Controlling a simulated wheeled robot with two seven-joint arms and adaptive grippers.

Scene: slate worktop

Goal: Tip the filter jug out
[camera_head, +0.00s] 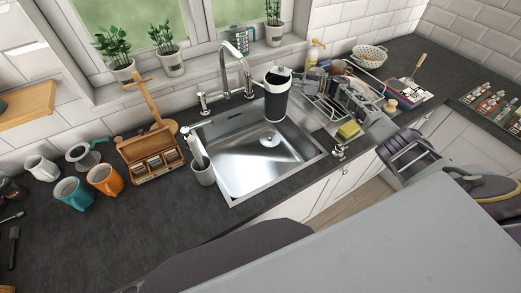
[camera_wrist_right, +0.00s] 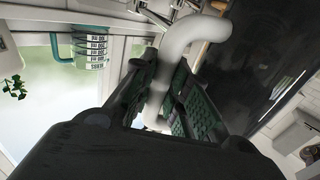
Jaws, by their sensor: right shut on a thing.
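The filter jug (camera_head: 277,98) has a black body and a white top. In the head view it is over the back right part of the sink (camera_head: 238,160), looking roughly upright with a slight lean. My right gripper (camera_wrist_right: 167,90) is shut on the jug's white curved handle (camera_wrist_right: 190,38), with a dark green ridged finger pad on each side. The jug's dark body (camera_wrist_right: 255,55) fills the right of the wrist view. Whether the jug holds anything is hidden. My left gripper is not in view.
A tap (camera_head: 232,70) stands behind the sink, left of the jug. A dish rack (camera_head: 340,100) with dishes is to the right. Mugs (camera_head: 105,180) and a wooden box are further left. The basin is open.

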